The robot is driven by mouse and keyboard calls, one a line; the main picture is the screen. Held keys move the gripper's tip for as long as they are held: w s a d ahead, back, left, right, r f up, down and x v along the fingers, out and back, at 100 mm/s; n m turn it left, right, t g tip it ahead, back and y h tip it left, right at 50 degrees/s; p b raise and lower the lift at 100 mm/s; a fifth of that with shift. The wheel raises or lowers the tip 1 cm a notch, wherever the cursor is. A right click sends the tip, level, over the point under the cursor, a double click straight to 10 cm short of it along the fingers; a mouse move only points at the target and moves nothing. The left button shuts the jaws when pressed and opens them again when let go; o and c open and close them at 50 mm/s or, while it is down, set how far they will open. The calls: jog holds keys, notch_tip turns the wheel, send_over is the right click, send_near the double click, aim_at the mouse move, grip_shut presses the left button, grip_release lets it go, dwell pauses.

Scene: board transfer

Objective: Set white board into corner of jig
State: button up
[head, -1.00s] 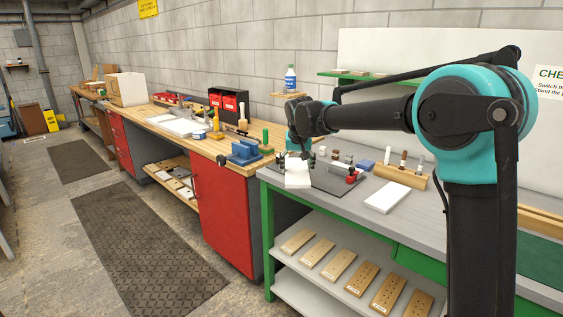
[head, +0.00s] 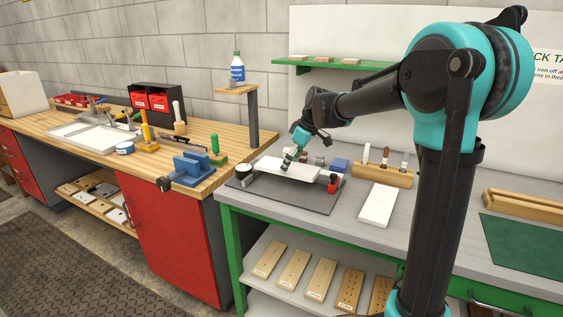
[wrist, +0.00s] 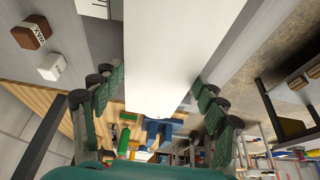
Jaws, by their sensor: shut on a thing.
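My gripper (head: 292,158) is shut on a white board (head: 284,169) near one end of the green table. The board lies across and over a dark grey jig plate (head: 290,200). In the wrist view the board (wrist: 158,60) runs between the two green-padded fingers (wrist: 153,90) and out of the top of the picture. A round black-and-white piece (head: 244,171) stands at the jig's left, and a red-and-black piece (head: 335,184) stands at its right by the board's end. I cannot tell whether the board touches the plate or the jig's corner.
A second white board (head: 378,205) lies on the grey tabletop to the right. Behind it are a wooden holder with upright tools (head: 384,174) and a blue block (head: 340,164). A blue vise (head: 194,168) sits on the wooden bench at left. A post with a small shelf (head: 252,115) rises behind.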

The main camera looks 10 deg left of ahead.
aim_at(288, 183)
jog(key=shift+f, duration=2.8)
jog(key=shift+w+a, duration=0.2)
jog(key=shift+a, duration=0.3)
jog(key=shift+w, duration=0.3)
jog(key=o, duration=1.4)
jog(key=shift+d+r, duration=0.1)
jog(key=v, duration=1.1)
jog(key=shift+d+r, duration=0.15)
jog(key=shift+r, duration=0.2)
